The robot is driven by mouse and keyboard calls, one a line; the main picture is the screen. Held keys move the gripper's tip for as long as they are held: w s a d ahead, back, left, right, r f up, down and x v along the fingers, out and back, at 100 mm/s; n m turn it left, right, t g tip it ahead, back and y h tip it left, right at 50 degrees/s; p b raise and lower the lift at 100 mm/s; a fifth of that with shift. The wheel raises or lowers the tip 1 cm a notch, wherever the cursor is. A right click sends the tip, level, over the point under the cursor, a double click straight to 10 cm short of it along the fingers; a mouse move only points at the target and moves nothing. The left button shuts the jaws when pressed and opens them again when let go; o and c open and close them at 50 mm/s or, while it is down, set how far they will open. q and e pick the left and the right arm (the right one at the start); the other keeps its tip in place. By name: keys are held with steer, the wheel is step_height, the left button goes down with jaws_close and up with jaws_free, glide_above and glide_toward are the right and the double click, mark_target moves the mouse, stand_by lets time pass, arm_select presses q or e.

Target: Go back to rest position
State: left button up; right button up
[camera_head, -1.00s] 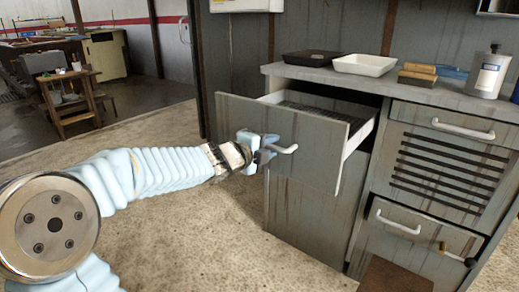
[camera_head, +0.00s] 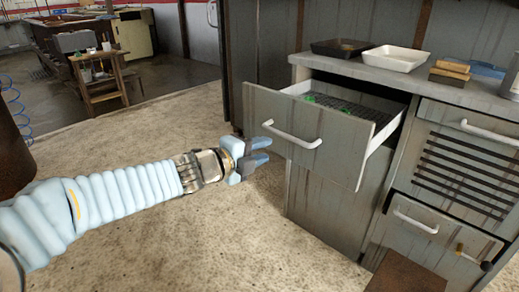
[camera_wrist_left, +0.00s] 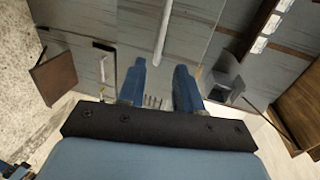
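My left gripper (camera_head: 262,153) is to the left of the pulled-out top drawer (camera_head: 300,135) of the grey cabinet, apart from its white handle (camera_head: 291,137). Its two blue fingers are spread with nothing between them. In the left wrist view the open fingers (camera_wrist_left: 160,85) point toward the grey cabinet front, with the pale handle bar (camera_wrist_left: 162,35) beyond them. The drawer holds a dark rack and small green items (camera_head: 325,102). My right gripper does not show.
A black tray (camera_head: 342,48), a white tray (camera_head: 396,58) and wooden blocks (camera_head: 449,70) sit on the countertop. A lower drawer and slatted panel (camera_head: 455,160) are at right. The concrete floor left of the cabinet is clear. A wooden stool (camera_head: 101,80) stands farther back.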

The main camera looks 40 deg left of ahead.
arm_select(q)
steer(key=w+d+f+n+g+h, duration=0.15)
steer(key=d+f+n, duration=0.3)
steer(key=f, duration=0.55)
steer(key=w+d+f+n+g, duration=0.25)
steer(key=d+f, duration=0.25)
steer(key=f, duration=0.5)
steer(key=w+d+f+n+g+h, duration=0.1)
steer(key=w+d+f+n+g, duration=0.3)
steer(key=f, duration=0.6)
steer(key=s+d+f+n+g, duration=0.3)
steer(key=s+d+f, duration=0.3)
steer(key=s+f, duration=0.3)
steer(key=s+d+f+n+g, duration=0.3)
steer(key=s+d+f+n, duration=0.3)
steer(key=s+f, duration=0.4)
steer(key=shift+s+f+n+g+h, duration=0.2)
steer(key=shift+f+n+g+h, duration=0.15)
steer(key=shift+f, duration=0.25)
steer(key=shift+w+d, duration=0.1)
steer(key=shift+d, duration=0.05)
